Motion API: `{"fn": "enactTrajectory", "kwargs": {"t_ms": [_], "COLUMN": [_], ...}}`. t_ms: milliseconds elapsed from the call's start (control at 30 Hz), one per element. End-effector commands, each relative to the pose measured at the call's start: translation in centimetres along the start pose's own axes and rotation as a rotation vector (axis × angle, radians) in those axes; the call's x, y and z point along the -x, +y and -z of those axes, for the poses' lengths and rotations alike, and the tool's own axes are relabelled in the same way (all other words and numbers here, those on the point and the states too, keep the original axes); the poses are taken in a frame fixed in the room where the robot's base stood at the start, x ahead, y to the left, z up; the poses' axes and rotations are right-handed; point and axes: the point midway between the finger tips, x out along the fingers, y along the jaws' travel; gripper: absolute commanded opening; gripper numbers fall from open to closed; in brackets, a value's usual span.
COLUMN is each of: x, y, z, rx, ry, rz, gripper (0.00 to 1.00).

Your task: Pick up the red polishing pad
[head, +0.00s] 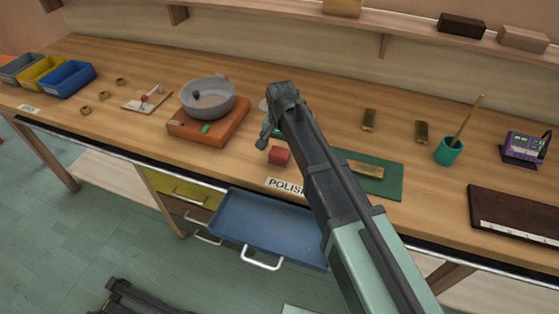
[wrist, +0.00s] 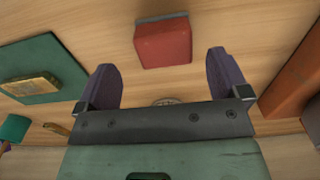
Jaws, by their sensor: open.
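The red polishing pad (head: 279,155) lies on the wooden bench near its front edge, just behind the white "POLISH" label (head: 285,186). In the wrist view the red pad (wrist: 163,43) is at the top centre, ahead of my fingers, with nothing gripping it. My gripper (wrist: 170,75) is open, its two purple fingers spread apart and empty. In the head view my arm reaches over the bench, and its end is beside and behind the pad; the fingers are mostly hidden there.
A green mat (head: 388,181) with a brass bar (head: 365,168) lies right of the pad. A grey bowl (head: 208,97) on an orange-brown block (head: 203,127) stands to its left. A blue drawer tray (head: 265,226) is pulled out below. A green cup (head: 448,152) stands farther right.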

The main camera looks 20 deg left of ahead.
Motion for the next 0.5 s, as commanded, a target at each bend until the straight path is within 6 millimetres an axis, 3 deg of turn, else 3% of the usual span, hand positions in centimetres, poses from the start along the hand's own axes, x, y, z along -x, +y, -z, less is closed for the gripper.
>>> {"fn": "enactTrajectory", "kwargs": {"t_ms": [200, 467, 500], "x": [-4.8, -4.7, -4.7], "y": [-0.4, -0.4, -0.4], "z": [0.0, 0.0, 0.0], "rx": [0.0, 0.0, 0.0], "ry": [0.0, 0.0, 0.0], "rz": [0.0, 0.0, 0.0], "gripper": [0.94, 0.94, 0.89]}}
